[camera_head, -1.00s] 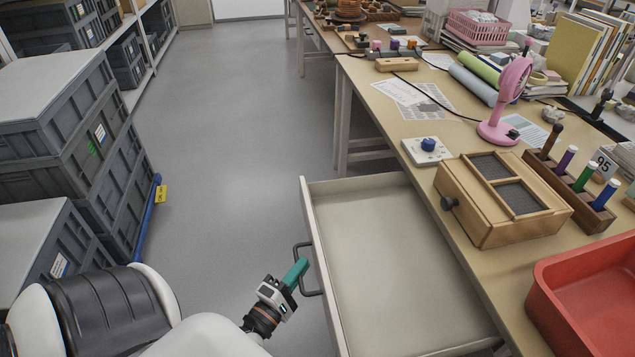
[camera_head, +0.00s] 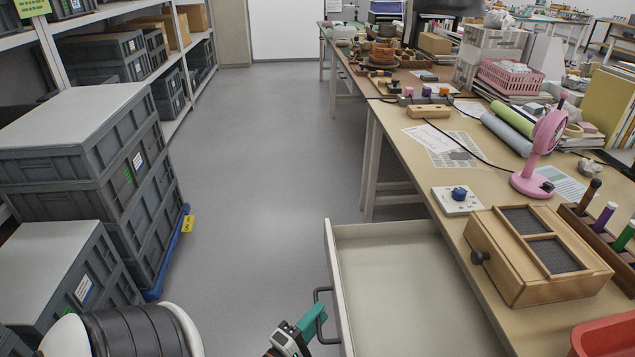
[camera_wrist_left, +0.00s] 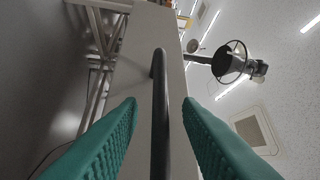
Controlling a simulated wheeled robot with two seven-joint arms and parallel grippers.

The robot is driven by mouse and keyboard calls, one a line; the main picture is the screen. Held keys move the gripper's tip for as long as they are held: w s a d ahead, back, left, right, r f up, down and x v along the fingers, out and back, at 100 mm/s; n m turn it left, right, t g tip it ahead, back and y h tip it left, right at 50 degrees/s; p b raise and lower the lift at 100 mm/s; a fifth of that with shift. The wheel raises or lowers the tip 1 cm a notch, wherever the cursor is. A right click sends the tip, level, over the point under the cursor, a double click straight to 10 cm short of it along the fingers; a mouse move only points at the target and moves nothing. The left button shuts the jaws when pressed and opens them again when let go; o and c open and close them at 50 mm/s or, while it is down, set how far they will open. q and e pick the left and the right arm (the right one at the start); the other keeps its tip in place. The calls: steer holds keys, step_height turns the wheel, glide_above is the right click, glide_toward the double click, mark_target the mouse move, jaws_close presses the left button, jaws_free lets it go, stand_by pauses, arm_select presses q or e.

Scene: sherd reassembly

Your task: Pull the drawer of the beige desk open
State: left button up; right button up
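The beige desk (camera_head: 453,172) runs along the right of the head view. Its drawer (camera_head: 405,285) stands pulled out to the left over the floor, and its inside looks empty. The dark bar handle (camera_head: 319,296) is on the drawer's front; it also shows upright in the left wrist view (camera_wrist_left: 160,110). My left gripper (camera_head: 321,310) is at the handle. In the wrist view its teal fingers (camera_wrist_left: 160,103) stand apart on either side of the bar, with a visible gap on both sides. My right gripper is not in view.
A wooden box (camera_head: 535,258) with a dark knob, a white box with a blue knob (camera_head: 458,201) and a pink fan (camera_head: 540,155) stand on the desk. Grey crates (camera_head: 85,150) are stacked at the left. The floor (camera_head: 265,130) between is clear.

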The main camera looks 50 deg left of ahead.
arm_select(q)
steer(key=s+d+f, duration=0.1)
steer(key=s, duration=1)
steer(key=shift+d+f, duration=0.25)
steer(key=shift+f, duration=0.1)
